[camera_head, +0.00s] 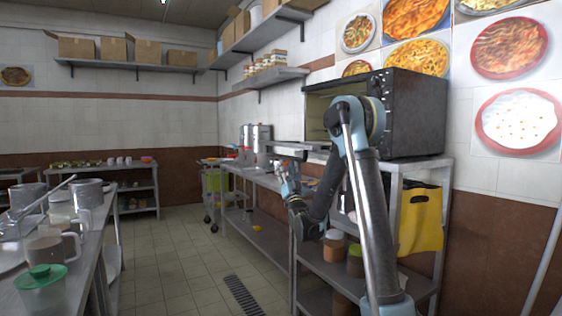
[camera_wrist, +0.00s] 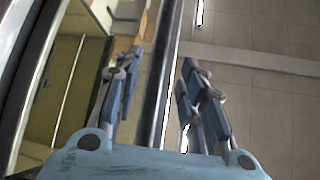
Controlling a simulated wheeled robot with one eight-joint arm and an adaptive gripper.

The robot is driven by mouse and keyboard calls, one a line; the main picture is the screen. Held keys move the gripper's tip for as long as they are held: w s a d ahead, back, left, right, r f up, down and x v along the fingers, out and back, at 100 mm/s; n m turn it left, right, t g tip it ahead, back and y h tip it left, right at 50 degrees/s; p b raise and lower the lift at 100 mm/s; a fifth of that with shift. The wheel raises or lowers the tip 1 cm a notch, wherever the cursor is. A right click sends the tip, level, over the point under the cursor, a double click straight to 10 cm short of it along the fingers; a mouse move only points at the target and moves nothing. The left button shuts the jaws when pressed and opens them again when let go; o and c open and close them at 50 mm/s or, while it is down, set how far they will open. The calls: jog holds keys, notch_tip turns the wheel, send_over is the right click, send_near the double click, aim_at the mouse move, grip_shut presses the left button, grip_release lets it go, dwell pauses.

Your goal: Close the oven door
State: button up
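The black oven (camera_head: 415,115) stands on a metal table at the right in the head view, its front facing left and its pale interior (camera_head: 322,108) showing. The oven door (camera_head: 298,147) is open and shows nearly edge-on as a flat grey panel sticking out left from the oven's lower front. My gripper (camera_head: 283,172) is just below the door's outer end. In the wrist view my gripper (camera_wrist: 160,66) has its blue fingers spread, with a long dark bar (camera_wrist: 155,95) passing between them. The bar looks like the door's edge or handle. I cannot tell whether the fingers touch it.
Steel pots (camera_head: 257,135) stand beyond. A left counter (camera_head: 90,250) holds pots and jugs. The tiled floor (camera_head: 170,265) between is free.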

aim_at(283, 157)
jog(key=shift+x, duration=3.5)
